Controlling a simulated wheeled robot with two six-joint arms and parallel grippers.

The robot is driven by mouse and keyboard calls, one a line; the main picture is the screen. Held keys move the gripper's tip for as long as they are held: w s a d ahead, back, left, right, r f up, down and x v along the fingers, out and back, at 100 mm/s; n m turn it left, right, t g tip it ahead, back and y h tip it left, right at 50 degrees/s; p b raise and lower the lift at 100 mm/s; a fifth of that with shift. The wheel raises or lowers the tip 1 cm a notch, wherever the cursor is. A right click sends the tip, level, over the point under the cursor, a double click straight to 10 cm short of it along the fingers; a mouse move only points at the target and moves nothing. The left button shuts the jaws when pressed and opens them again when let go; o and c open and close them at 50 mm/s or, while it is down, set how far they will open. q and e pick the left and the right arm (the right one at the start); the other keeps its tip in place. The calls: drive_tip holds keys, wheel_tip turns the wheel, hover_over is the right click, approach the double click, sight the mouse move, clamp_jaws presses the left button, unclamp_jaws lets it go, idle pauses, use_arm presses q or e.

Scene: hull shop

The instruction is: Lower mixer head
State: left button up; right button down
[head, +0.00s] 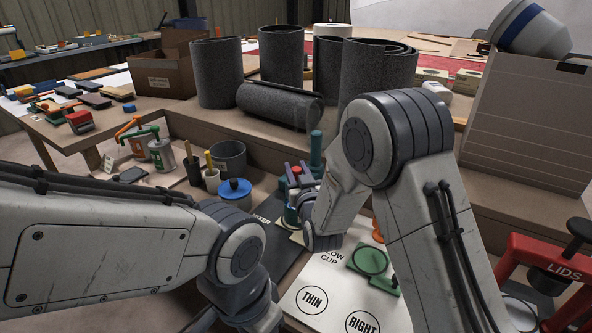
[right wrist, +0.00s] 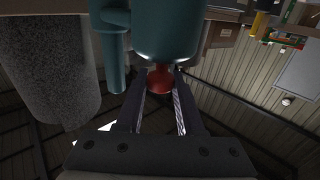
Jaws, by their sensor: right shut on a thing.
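The mixer shows in the head view as a teal upright part (head: 316,150) behind my right gripper (head: 302,190), with a red knob (head: 296,170) beside it. In the right wrist view the teal mixer head (right wrist: 165,32) fills the top middle, and its red knob (right wrist: 159,79) sits between the fingers of my right gripper (right wrist: 161,95). The right gripper is shut on the red knob. My right arm hides part of the mixer in the head view. My left arm comes in from the left, and its fingers do not show.
A white board (head: 318,275) marked THIN and RIGHT lies in front, with a green ring-shaped holder (head: 371,262) on it. A blue-lidded pot (head: 235,194) stands left of the mixer. Grey rolls (head: 217,75) stand behind. A red LIDS stand (head: 540,255) is at right.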

drive_tip(key=shift+s+f, duration=0.1)
drive_tip(key=shift+f, duration=0.3)
drive_tip(key=c, duration=0.6)
unclamp_jaws()
drive_tip(key=shift+o, duration=0.3)
drive_tip(key=shift+r, duration=0.1)
drive_tip(key=v, duration=1)
drive_tip(key=shift+s, duration=0.15)
drive_tip(key=shift+r, duration=0.1)
